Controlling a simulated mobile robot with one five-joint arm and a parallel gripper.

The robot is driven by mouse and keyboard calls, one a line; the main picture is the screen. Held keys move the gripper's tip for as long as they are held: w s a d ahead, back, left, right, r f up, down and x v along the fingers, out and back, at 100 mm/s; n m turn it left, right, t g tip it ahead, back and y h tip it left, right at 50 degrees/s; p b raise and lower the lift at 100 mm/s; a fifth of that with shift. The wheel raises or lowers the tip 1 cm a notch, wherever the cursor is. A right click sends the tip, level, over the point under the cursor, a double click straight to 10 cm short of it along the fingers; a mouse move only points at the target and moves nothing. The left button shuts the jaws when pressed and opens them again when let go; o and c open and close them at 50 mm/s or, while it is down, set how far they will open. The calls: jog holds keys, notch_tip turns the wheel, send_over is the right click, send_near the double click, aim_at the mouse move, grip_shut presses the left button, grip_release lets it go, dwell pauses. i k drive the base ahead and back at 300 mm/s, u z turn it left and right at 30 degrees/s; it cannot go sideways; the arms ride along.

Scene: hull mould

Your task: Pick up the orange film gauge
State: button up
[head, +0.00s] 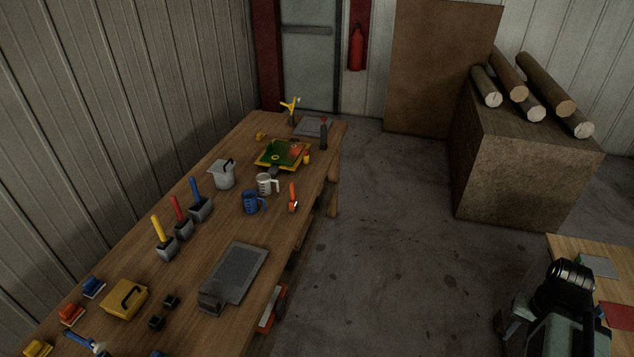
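I cannot tell for sure which thing is the orange film gauge. A small orange-red block (70,314) lies at the lower left of the long wooden table, between a blue one (94,287) and a yellow one (38,348) of like shape. My arm (563,300) shows dark and folded at the lower right, far from both orange things. I cannot make out its fingers or whether they hold anything.
The long table (215,235) carries a yellow case (124,299), a grey tray (235,272), a blue mug (250,201), a white mug (267,184), a grey jug (222,174) and several handled tools. A second table (570,250) stands at right. The floor between is clear.

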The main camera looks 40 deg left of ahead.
aim_at(293, 205)
jog(key=u, duration=0.5)
jog(key=i, duration=2.55)
jog(key=u, duration=3.9)
jog(key=i, duration=0.5)
jog(key=z, duration=0.15)
